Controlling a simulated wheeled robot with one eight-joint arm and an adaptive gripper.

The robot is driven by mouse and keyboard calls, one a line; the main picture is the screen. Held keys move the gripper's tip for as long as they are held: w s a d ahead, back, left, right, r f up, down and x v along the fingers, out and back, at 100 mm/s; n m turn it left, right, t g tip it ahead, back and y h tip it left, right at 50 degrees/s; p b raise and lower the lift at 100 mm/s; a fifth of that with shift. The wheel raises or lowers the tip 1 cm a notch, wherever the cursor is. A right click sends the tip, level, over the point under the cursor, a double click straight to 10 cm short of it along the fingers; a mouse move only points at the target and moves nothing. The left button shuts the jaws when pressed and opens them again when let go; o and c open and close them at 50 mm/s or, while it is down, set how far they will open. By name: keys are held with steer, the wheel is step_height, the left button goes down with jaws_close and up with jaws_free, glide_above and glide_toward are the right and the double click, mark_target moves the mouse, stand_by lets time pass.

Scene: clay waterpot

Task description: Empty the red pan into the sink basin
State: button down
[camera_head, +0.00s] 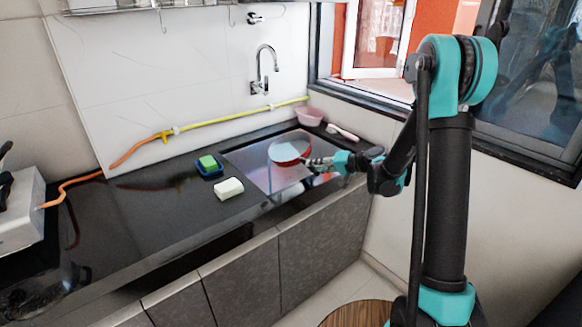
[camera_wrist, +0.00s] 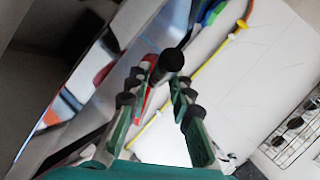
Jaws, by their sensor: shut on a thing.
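The red pan (camera_head: 291,152) is held over the sink basin (camera_head: 250,168), with its pale round face and red rim showing. I cannot tell its exact tilt, or whether anything is in it. My gripper (camera_head: 314,163) is shut on the pan's handle at the pan's right side, reaching in from the right. In the wrist view my green-sided fingers (camera_wrist: 163,85) flank a dark round-ended piece, with a strip of red beside the left finger. The steel basin is set in the dark counter, partly hidden by the pan and my arm.
A tap (camera_head: 265,68) stands out from the wall behind the basin. A pink bowl (camera_head: 309,116) and a pale brush-like object (camera_head: 342,132) lie at the back right. A green sponge in a blue holder (camera_head: 209,166) and a white block (camera_head: 229,188) sit left. A yellow-orange hose (camera_head: 215,122) runs behind.

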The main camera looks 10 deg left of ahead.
steer(key=shift+s+a+r, duration=0.1)
steer(key=shift+a+r, duration=0.05)
steer(key=shift+s+a+r+n+h, duration=0.1)
steer(key=shift+a+r+n+h, duration=0.1)
steer(key=shift+n+h, duration=0.25)
steer(key=shift+s+a, duration=0.1)
stand_by(0.7)
steer(key=shift+s+a+r+n+t+h, duration=0.15)
steer(key=shift+a+r+n+t+h, duration=0.1)
steer(key=shift+t+h, duration=0.2)
steer(key=shift+s+a, duration=0.1)
stand_by(0.5)
steer(key=shift+s+a+r+n+h, duration=0.2)
steer(key=shift+a+n+h, duration=0.1)
steer(key=shift+h, duration=0.1)
stand_by(0.6)
